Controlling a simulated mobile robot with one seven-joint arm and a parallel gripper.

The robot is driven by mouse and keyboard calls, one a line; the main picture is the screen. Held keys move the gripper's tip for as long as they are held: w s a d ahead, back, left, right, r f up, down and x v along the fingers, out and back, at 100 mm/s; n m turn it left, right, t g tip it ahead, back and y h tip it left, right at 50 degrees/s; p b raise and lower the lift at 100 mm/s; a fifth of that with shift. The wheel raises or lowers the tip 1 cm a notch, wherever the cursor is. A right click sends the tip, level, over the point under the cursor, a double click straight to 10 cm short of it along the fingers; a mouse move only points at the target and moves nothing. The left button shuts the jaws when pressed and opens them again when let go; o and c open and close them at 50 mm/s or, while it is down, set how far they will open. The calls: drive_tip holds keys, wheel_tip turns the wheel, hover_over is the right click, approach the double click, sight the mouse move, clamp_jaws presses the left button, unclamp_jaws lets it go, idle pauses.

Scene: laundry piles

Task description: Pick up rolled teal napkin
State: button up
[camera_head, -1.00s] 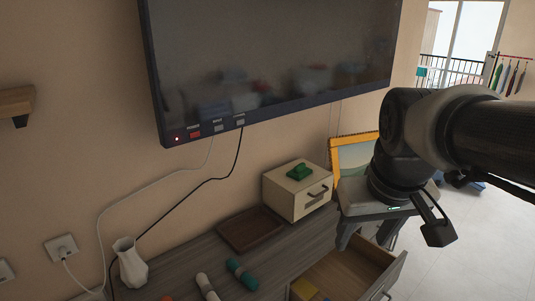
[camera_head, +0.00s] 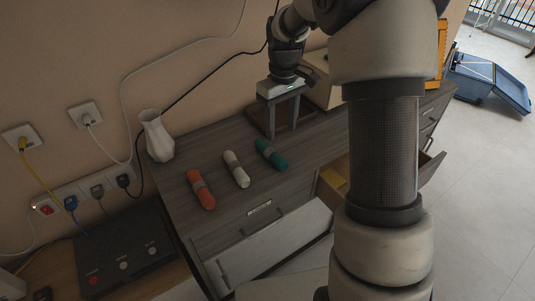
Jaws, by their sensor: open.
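The rolled teal napkin (camera_head: 270,154) lies on the grey wooden cabinet top (camera_head: 205,148), with a grey band around its middle. It is the rightmost of three rolls. My gripper (camera_head: 283,133) is open and empty, fingers pointing down, just behind and to the right of the teal napkin. The fingers appear apart from it, near the brown tray, though their exact height above the top is hard to tell.
A white roll (camera_head: 236,169) and an orange roll (camera_head: 200,189) lie left of the teal one. A white vase (camera_head: 156,136) stands at the back left. A drawer (camera_head: 333,178) is open at the right. The brown tray (camera_head: 257,120) is partly hidden by my gripper.

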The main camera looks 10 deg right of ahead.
hover_over(277, 156)
drive_tip(key=f, duration=0.4)
drive_tip(key=f+b, duration=0.1)
drive_tip(key=f, duration=0.2)
drive_tip(key=shift+s+d, duration=0.35)
drive_tip(key=shift+w+a+f+b, duration=0.1)
drive_tip(key=shift+f+b, duration=0.05)
drive_tip(key=shift+f, duration=0.75)
drive_tip(key=shift+w+a+f+b, duration=0.1)
drive_tip(key=shift+a+f+b, duration=0.1)
drive_tip(key=shift+f, duration=0.65)
drive_tip(key=shift+w+a+f+b, duration=0.1)
drive_tip(key=shift+f+b, duration=0.05)
drive_tip(key=shift+f, duration=0.75)
drive_tip(key=shift+c, duration=0.4)
drive_tip(key=c, duration=1.1)
